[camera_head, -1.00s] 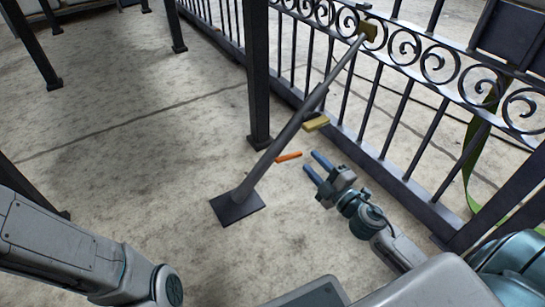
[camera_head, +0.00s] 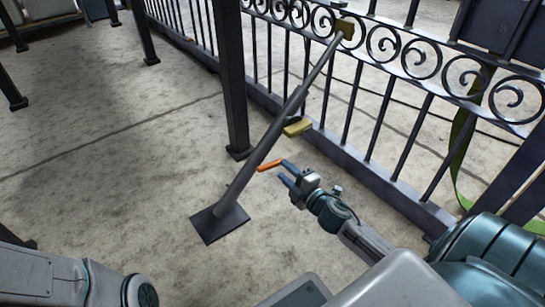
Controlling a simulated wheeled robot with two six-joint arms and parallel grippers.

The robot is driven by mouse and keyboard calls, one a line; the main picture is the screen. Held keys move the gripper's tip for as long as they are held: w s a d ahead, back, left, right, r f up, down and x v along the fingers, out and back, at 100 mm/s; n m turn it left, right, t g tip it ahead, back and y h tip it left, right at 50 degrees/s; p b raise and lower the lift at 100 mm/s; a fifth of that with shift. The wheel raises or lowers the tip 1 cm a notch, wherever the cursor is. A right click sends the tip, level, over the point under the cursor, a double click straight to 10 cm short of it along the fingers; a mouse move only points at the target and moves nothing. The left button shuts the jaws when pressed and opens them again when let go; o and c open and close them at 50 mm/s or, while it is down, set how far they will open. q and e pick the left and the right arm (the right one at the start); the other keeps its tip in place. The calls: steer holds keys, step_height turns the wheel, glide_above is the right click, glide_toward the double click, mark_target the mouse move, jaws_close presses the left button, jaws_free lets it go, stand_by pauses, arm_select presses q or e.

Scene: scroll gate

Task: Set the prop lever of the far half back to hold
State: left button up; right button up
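The orange prop lever (camera_head: 269,165) sticks out from the slanted grey prop (camera_head: 278,130) at mid-height. The prop runs from a dark square foot plate (camera_head: 219,222) on the floor up to a brass-coloured bracket (camera_head: 345,28) on the scrolled gate (camera_head: 395,50). My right gripper (camera_head: 285,171) is just right of the lever, its two blue fingers apart. The upper fingertip is at the lever's right end; I cannot tell whether they touch. Nothing shows between the fingers. My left arm is at the lower left edge; its gripper is out of view.
A yellow block (camera_head: 297,128) sits beside the prop above the lever. A dark post (camera_head: 231,80) stands behind the prop. A green strap (camera_head: 460,145) hangs by the gate at right. The concrete floor at left is mostly clear.

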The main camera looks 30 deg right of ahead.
mark_target(278, 164)
steer(key=w+p, duration=0.1)
steer(key=w, duration=0.1)
steer(key=w+p, duration=0.3)
steer(key=w, duration=0.1)
steer(key=shift+a+r+p, duration=0.25)
steer(key=shift+p, duration=0.05)
steer(key=shift+w+f, duration=0.15)
steer(key=shift+w, duration=0.2)
jaws_close()
